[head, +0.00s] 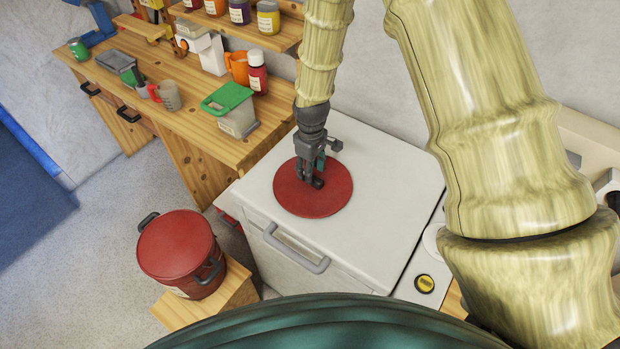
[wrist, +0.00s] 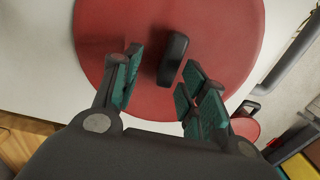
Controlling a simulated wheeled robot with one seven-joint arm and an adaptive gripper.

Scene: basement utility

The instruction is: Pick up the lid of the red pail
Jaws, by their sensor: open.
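The lid (head: 327,204) is a flat red disc lying on top of the white chest. In the wrist view the lid (wrist: 105,30) fills the upper middle, with a black bar handle (wrist: 173,58) standing on it. My gripper (head: 312,180) is open over the lid, fingers pointing down. In the wrist view its two teal-padded fingers (wrist: 160,72) are on either side of the handle, with gaps visible. The red pail (head: 178,250) stands apart at lower left on a wooden block, dark handles at its sides.
The white chest (head: 382,180) has a grey front handle (head: 297,250) and free room around the lid. A wooden workbench (head: 190,125) at the left holds a green-lidded container (head: 230,108), a red bottle (head: 257,72) and jugs. A wall rises close behind.

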